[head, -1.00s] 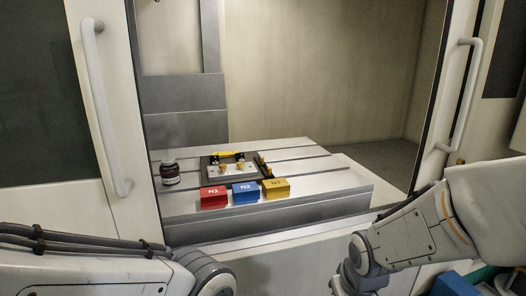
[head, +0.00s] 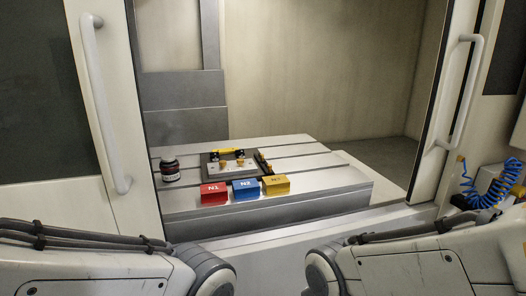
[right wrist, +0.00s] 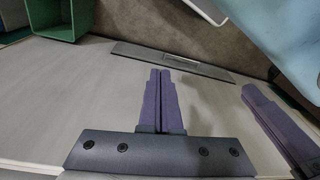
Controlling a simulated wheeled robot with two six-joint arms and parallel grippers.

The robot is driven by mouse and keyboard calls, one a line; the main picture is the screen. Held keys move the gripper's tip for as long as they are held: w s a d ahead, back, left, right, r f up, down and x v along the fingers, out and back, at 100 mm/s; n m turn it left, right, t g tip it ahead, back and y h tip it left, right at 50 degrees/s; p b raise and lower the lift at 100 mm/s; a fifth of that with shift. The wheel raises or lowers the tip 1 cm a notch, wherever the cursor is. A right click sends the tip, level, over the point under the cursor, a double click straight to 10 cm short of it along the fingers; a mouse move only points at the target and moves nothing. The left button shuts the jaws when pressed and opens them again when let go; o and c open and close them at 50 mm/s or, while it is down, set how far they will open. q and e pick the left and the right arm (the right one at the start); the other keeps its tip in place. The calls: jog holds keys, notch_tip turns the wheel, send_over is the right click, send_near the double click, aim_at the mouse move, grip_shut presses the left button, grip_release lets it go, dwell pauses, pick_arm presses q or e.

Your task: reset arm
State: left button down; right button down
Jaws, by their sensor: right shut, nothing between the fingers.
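Both of my arms show at the bottom of the head view, but neither gripper is visible there. In the right wrist view my right gripper (right wrist: 161,76) has its two purple fingers pressed together, with nothing between them. It is over a pale, flat surface (right wrist: 60,90). Part of another purple finger-like piece (right wrist: 278,125) shows at the right of that view. On the slotted machine table (head: 335,190) in the head view stand a red block (head: 214,194), a blue block (head: 247,189) and a yellow block (head: 276,185). Behind them is a dark-framed fixture plate (head: 230,168).
A dark bottle (head: 169,169) stands at the table's left. White door handles (head: 106,105) (head: 465,90) flank the machine opening. A coiled blue hose (head: 485,185) hangs at the right. The right wrist view shows a green bin (right wrist: 52,20) at top left.

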jog(key=s+a+r+n+p, duration=0.1)
jog(key=s+r+p, duration=0.1)
jog(key=r+p, duration=0.7)
jog(key=s+a+r+p, duration=0.1)
jog(key=s+r+p, duration=0.1)
jog(key=r+p, duration=0.7)
jog(key=shift+s+r+n+g, duration=0.25)
jog(key=shift+r+n+g, duration=0.15)
jog(key=shift+r, duration=0.3)
